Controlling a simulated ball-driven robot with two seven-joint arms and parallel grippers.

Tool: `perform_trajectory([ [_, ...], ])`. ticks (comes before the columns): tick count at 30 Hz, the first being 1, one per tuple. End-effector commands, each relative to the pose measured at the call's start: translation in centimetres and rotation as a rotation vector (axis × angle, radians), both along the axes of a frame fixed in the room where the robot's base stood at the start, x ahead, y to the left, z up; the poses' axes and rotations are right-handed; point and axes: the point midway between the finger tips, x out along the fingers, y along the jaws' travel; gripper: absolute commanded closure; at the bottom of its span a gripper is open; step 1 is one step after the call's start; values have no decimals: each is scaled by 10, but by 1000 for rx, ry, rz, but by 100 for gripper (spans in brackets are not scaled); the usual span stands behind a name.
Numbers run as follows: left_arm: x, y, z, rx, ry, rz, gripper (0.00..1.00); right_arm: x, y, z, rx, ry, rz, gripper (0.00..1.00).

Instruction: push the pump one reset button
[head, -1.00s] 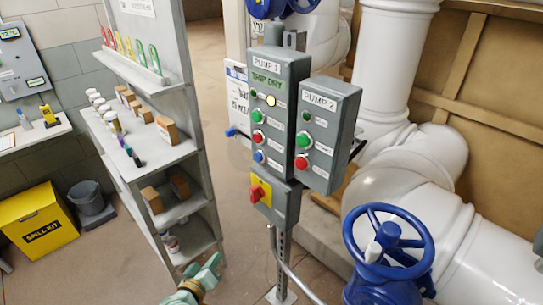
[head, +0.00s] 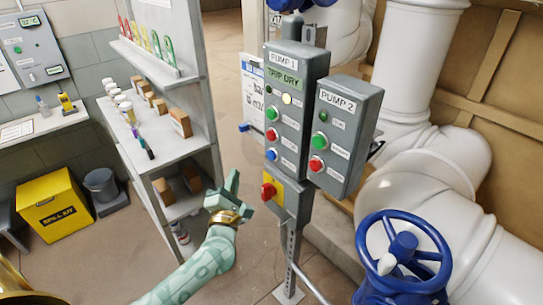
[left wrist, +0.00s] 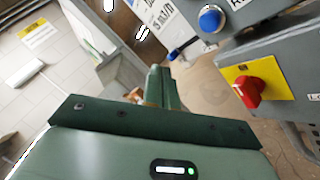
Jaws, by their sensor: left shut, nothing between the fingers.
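The grey PUMP 1 box (head: 283,112) stands on a post in the head view, with a green, a red and a blue button in a column. The blue button (head: 272,154) is lowest; it also shows large at the top of the left wrist view (left wrist: 211,18), beside a label partly cut off. The green display (head: 284,77) reads TRIP DRY and a yellowish lamp (head: 287,99) is lit. My left gripper (head: 234,180) is shut and empty, to the left of and a little below the blue button, apart from the box. My right gripper is not in view.
The PUMP 2 box (head: 341,136) adjoins on the right. A red rotary switch (head: 268,191) on a yellow plate sits below the blue button. A grey shelf (head: 165,155) stands left of my gripper. A blue handwheel (head: 404,250) and white pipes are at right.

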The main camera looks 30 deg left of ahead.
Motion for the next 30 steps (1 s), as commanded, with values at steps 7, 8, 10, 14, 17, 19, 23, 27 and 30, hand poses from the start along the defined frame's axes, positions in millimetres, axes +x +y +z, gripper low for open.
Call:
perform_trajectory([
  [7, 8, -3, -1, 2, 1, 0, 100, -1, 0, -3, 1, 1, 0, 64],
  [8, 10, -4, -1, 2, 1, 0, 100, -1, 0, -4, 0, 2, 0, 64],
  [10, 18, -7, -2, 1, 1, 1, 100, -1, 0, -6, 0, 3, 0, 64],
  [14, 36, -15, -2, 3, 1, 0, 100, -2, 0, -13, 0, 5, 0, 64],
  [17, 49, -20, -3, 3, 2, 0, 100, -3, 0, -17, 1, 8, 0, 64],
  [19, 57, -24, -2, 2, 1, -1, 100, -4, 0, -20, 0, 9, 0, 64],
  [23, 70, -29, -2, 4, 2, 0, 100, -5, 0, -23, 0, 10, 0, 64],
  [27, 78, -33, -1, 5, 2, -1, 100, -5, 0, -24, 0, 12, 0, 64],
  [30, 81, -34, 0, 6, 2, -1, 100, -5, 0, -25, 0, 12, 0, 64],
])
